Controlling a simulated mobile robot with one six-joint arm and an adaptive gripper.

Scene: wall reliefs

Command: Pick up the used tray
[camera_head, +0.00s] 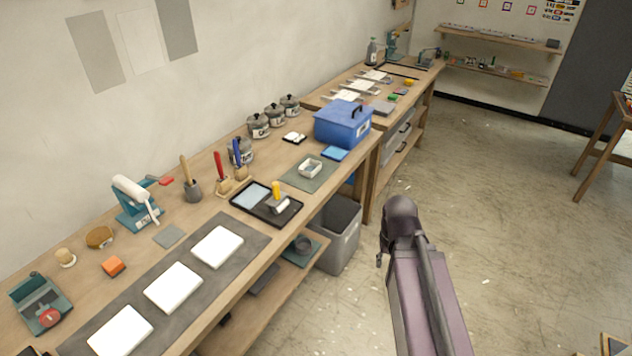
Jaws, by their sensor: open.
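A black shallow tray (290,214) lies on the near wooden bench, close to its front edge. A pale blue-grey pad (251,195) fills its left part, and a roller with a yellow handle (277,190) lies in its right part. A small white open tray (311,168) sits on a grey-green mat behind it. I cannot tell from looks alone which tray is the used one. My arm (425,290) rises from the bottom of the view, over the floor right of the bench and apart from both trays. My gripper does not show.
A blue lidded box (342,124) stands beyond the white tray. White blocks (173,287) lie on a grey mat at the near left. A grey bin (340,235) stands below the bench edge. The floor (500,200) to the right is mostly open, with a wooden stool or table (600,150) farther off.

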